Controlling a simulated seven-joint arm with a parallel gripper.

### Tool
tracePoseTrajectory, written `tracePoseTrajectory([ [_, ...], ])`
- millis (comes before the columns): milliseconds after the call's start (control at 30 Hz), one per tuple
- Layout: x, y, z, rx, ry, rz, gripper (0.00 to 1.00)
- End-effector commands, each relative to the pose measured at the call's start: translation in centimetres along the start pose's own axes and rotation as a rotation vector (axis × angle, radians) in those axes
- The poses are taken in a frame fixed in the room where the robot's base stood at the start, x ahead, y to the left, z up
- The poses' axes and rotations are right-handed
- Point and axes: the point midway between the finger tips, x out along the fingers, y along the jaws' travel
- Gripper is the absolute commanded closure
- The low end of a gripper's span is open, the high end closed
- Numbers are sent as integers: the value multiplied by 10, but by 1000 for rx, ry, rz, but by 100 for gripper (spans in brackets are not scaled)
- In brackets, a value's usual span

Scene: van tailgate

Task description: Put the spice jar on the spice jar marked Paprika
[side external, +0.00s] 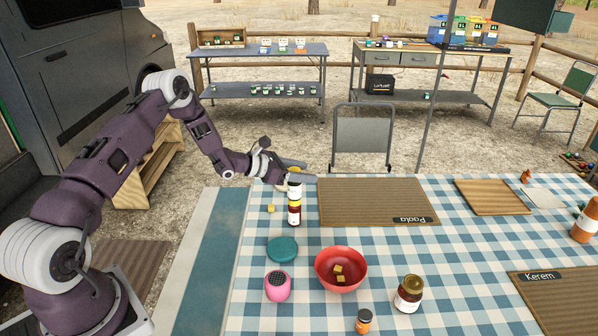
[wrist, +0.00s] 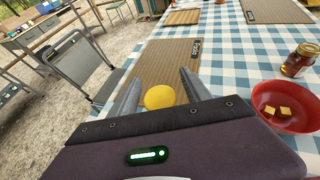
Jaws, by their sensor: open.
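Near the left side of the checked table in the side view, a small spice jar (side external: 294,187) with a pale label appears to stand upright on top of another spice jar (side external: 294,215) with dark red contents and a white label. I cannot read either label, so I cannot tell which is Paprika. My gripper (side external: 298,170) is at the top of this stack and partly covers the upper jar. In the wrist view my gripper (wrist: 157,84) is open, with one finger on each side of a round yellow lid (wrist: 159,97). The lower jar is hidden there.
A brown mat marked Paola (side external: 370,203) lies right of the stack. A teal disc (side external: 282,249), pink speaker (side external: 278,286), red bowl (side external: 340,258) with yellow cubes, sauce jar (side external: 408,295) and small orange jar (side external: 363,321) stand nearer the camera. A yellow cube (side external: 271,208) lies left.

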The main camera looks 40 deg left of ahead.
Motion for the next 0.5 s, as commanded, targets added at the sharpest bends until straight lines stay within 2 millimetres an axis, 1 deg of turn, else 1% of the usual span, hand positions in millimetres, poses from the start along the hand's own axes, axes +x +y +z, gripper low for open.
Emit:
tracePoseTrajectory([
  [67,-6,0,1,0,1,0,44],
  [167,-26,1,1,-2,1,1,44],
  [400,-85,1,1,-2,0,2,44],
  [500,-104,1,1,-1,1,2,44],
])
